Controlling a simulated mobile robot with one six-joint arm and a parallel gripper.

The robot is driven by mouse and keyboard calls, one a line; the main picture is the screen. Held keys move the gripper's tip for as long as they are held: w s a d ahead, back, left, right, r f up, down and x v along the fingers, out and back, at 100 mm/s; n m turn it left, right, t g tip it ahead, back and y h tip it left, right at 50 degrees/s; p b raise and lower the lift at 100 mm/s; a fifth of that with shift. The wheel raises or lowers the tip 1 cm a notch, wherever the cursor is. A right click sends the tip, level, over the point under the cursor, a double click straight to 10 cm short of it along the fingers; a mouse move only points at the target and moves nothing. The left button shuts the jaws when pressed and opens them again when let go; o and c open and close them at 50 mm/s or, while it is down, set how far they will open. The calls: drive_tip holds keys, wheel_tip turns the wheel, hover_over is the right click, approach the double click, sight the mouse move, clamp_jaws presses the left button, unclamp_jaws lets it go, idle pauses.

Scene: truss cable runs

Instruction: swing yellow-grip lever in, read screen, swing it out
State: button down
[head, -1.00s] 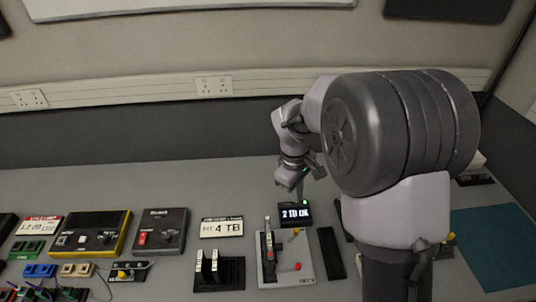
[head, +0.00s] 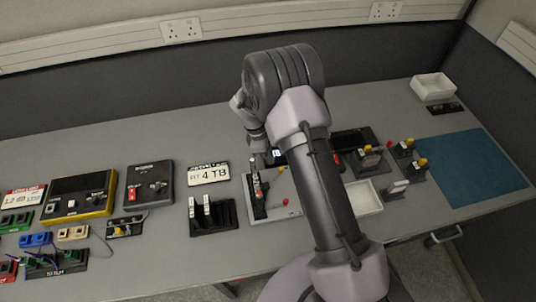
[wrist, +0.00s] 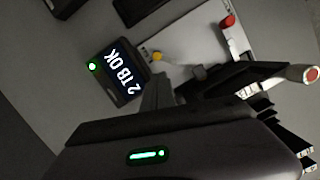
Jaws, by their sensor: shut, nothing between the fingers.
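The yellow-grip lever (wrist: 157,56) shows as a yellow knob at the edge of a pale plate (wrist: 190,47), near the screen. In the head view the yellow grip (head: 281,169) is at the plate's back right. The small black screen (wrist: 122,74) reads "2 TB OK", with a green light (wrist: 92,66) lit at its end. In the head view the screen (head: 277,154) is partly hidden by my arm. My gripper (wrist: 172,90) is shut and empty, above the bench near the screen and plate. I cannot tell whether it touches anything.
A red knob (wrist: 227,21) sits on the same plate. A tall pale-and-dark part (head: 257,190) stands at its left. Left are a black two-slot holder (head: 212,214) and a "4 TB" sign (head: 208,174). A white tray (head: 364,197) and several lever units lie right. The blue mat (head: 470,172) is clear.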

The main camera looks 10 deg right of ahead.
sight(278, 174)
drive_tip(key=b+x, duration=0.1)
drive_tip(key=x, duration=0.4)
drive_tip(key=shift+d, duration=0.2)
idle(0.7)
drive_tip(key=m, duration=0.3)
drive_tip(key=d+m+g+b, duration=0.1)
drive_tip(key=m, duration=0.2)
drive_tip(key=shift+s+d+y, duration=0.15)
drive_tip(key=shift+y, duration=0.25)
drive_tip(key=m, duration=0.1)
drive_tip(key=m+b, duration=0.1)
drive_tip(key=m, duration=0.1)
drive_tip(key=d+m+y, duration=0.1)
drive_tip(key=shift+s+m+g, duration=0.3)
drive_tip(key=shift+s, duration=0.1)
drive_tip(key=m, duration=0.1)
drive_tip(key=m+b, duration=0.1)
drive_tip(key=m, duration=0.1)
drive_tip(key=shift+s+d+y, duration=0.2)
drive_tip(key=shift+s+y, duration=0.15)
drive_tip(key=shift+y, duration=0.05)
drive_tip(key=shift+a, duration=0.15)
